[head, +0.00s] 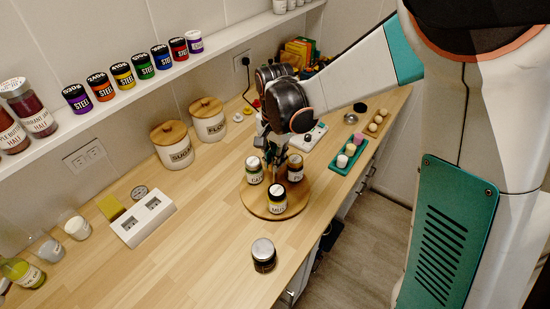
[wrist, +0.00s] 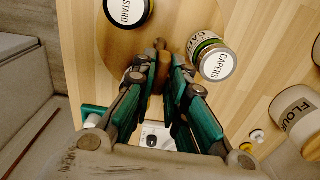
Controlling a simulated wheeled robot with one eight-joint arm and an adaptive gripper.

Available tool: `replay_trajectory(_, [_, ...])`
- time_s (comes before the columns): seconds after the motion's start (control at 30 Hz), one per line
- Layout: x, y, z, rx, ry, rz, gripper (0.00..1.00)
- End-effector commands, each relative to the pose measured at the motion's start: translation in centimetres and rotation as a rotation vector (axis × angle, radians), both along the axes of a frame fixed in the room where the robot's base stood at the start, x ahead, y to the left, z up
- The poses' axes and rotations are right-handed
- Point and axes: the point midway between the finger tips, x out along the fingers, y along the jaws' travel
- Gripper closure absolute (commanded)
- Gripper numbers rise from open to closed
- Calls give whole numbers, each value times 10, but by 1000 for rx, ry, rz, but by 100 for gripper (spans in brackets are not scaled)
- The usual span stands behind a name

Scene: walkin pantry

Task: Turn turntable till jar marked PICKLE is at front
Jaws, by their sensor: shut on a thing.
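The round wooden turntable (head: 258,209) stands on the counter with several jars on it. A jar marked MUSTARD (head: 277,201) is at its front. A jar marked CAPERS (head: 254,172) is at the left. A jar at the right (head: 295,172) has a label starting with P, partly readable. My gripper (head: 272,165) reaches down between the jars. In the wrist view my gripper (wrist: 165,60) is shut on the turntable's upright wooden knob (wrist: 163,66), apart from the mustard jar (wrist: 128,10) and the capers jar (wrist: 212,58). The right jar is hidden there.
A white double-slot box (head: 145,219) is left, and SUGAR (head: 172,147) and FLOUR (head: 208,121) canisters are behind. A green tray (head: 348,154) lies right. The counter between box and turntable is clear.

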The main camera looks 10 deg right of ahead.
Motion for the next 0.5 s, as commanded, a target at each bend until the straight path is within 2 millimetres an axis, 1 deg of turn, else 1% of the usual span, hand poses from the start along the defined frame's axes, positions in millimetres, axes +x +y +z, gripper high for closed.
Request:
replay_trajectory(0.17, [0, 0, 0, 0, 0, -50, 100])
replay_trajectory(0.5, [0, 0, 0, 0, 0, -209, 100])
